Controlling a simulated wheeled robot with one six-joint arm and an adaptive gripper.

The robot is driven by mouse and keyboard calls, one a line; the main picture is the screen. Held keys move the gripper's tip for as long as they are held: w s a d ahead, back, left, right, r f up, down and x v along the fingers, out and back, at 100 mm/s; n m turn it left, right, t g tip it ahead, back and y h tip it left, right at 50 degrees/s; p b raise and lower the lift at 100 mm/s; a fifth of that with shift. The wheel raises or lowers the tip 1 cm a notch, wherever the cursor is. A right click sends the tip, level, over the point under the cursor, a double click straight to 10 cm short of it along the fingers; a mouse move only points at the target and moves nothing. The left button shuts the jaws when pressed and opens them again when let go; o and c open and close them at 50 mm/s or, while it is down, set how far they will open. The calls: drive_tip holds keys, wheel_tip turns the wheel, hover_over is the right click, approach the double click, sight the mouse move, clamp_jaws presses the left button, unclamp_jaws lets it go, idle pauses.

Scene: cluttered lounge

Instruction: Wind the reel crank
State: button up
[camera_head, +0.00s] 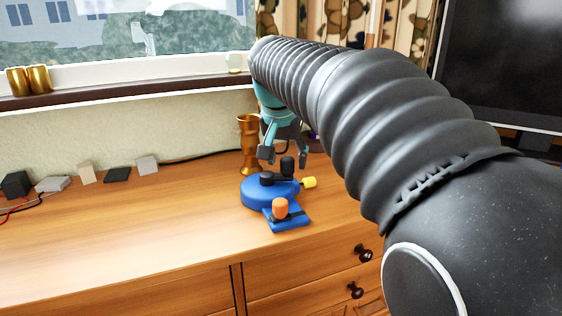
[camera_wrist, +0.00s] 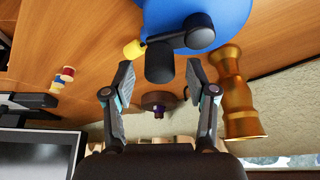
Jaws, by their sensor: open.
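The blue round reel (camera_head: 262,194) sits on the wooden cabinet top; part of it also shows at the top of the wrist view (camera_wrist: 240,18). A black crank arm (camera_wrist: 182,38) lies across it and carries an upright black handle (camera_head: 287,165), seen also in the wrist view (camera_wrist: 160,66). A yellow knob (camera_head: 309,182) sticks out from the reel's side. A blue base with an orange knob (camera_head: 280,207) is at its front. My gripper (camera_head: 285,156) is open above the reel. In the wrist view the handle appears between the fingertips (camera_wrist: 160,74); contact is not visible.
A gold vase (camera_head: 247,132) stands close behind the reel. Several small blocks (camera_head: 86,173) and cables lie at the left. A dark screen (camera_head: 505,60) is at the right. The cabinet top (camera_head: 130,225) left of the reel is clear.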

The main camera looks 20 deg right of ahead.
drive_tip(key=v, duration=1)
drive_tip(key=s+d+n+y, duration=0.2)
drive_tip(key=d, duration=0.6)
drive_tip(key=w+a+f+n+b, duration=0.1)
drive_tip(key=w+f+n, duration=0.1)
drive_tip(key=f+n, duration=0.1)
drive_tip(key=w+a+f+n+y, duration=0.1)
drive_tip(key=a+f+n, duration=0.1)
drive_tip(key=f+n, duration=0.1)
drive_tip(key=w+a+f+n+y+b, duration=0.1)
drive_tip(key=w+a+f+n, duration=0.1)
drive_tip(key=f+n, duration=0.2)
drive_tip(key=shift+w+a+f+b, duration=0.15)
drive_tip(key=shift+w+f+b, duration=0.2)
drive_tip(key=shift+f, duration=0.1)
idle(0.5)
drive_tip(key=shift+t, duration=0.3)
clamp_jaws()
